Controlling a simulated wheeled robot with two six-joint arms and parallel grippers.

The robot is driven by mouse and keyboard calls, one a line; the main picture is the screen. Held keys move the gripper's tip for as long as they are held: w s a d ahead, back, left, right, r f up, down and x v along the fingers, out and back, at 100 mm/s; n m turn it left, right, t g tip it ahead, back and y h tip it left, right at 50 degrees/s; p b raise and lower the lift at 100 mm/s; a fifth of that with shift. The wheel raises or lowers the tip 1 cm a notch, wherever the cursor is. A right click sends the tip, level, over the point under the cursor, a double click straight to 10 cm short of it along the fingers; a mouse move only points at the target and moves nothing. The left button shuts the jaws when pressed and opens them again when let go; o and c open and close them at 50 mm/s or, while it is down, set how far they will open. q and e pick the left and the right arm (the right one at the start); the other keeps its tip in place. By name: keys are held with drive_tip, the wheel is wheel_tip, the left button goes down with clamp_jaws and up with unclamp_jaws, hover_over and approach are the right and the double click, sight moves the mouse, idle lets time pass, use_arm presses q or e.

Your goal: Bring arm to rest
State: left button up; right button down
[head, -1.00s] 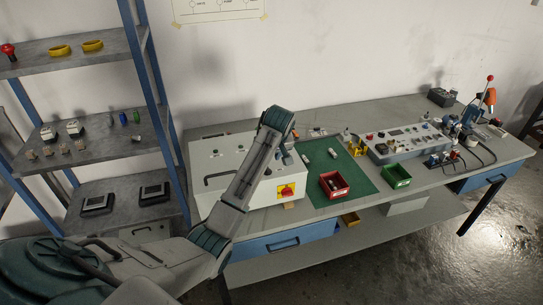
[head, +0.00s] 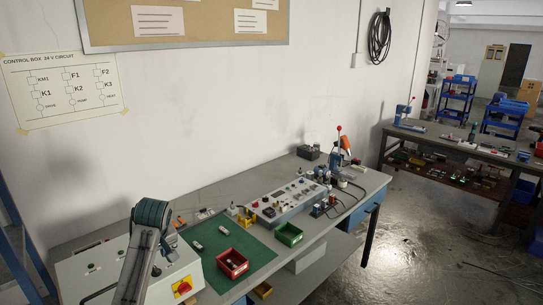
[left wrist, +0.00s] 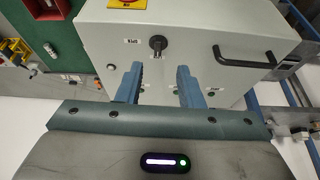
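My left arm (head: 147,240) comes up from the bottom left in the head view, in front of the control box (head: 75,272). Its gripper is hidden there. In the left wrist view my left gripper (left wrist: 159,70) shows two blue fingers standing apart with nothing between them. They point at the front of the grey-white control box (left wrist: 205,35), which has a black knob, a black handle and a red-and-yellow switch. I cannot tell the exact gap to the box. My right arm and gripper are in neither view.
The workbench (head: 345,215) carries a green mat (head: 210,236), a red bin (head: 233,264), a green bin (head: 290,234) and a grey control panel (head: 285,203). A blue shelf post (head: 15,240) stands at far left. A second bench (head: 470,150) stands back right, with open floor before it.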

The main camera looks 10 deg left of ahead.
use_arm(q)
drive_tip(key=s+d+f+m+h, duration=0.1)
drive_tip(key=s+d+f+m, duration=0.2)
drive_tip(key=s+f, duration=0.5)
drive_tip(key=s+d+f+m, duration=0.3)
drive_tip(key=s+f, duration=0.3)
drive_tip(key=s, duration=0.4)
drive_tip(key=s+d+m+h, duration=0.1)
drive_tip(key=s+d+m, duration=0.15)
drive_tip(key=s, duration=0.75)
drive_tip(key=s+d+m+h, duration=0.1)
drive_tip(key=s+d+m, duration=0.15)
drive_tip(key=s, duration=0.85)
wheel_tip(320, 180, down, 35)
drive_tip(key=a+b, duration=0.2)
drive_tip(key=b, duration=0.4)
drive_tip(key=s+f+g+b, duration=0.1)
drive_tip(key=s+f+b, duration=0.1)
drive_tip(key=s+f, duration=0.7)
drive_tip(key=s+a+f+n+b, duration=0.1)
drive_tip(key=s+f+b, duration=0.1)
drive_tip(key=s+f, duration=0.7)
wheel_tip(320, 180, down, 7)
drive_tip(key=shift+a+f+g, duration=0.15)
drive_tip(key=shift+a+g, duration=0.1)
drive_tip(key=shift+g, duration=0.15)
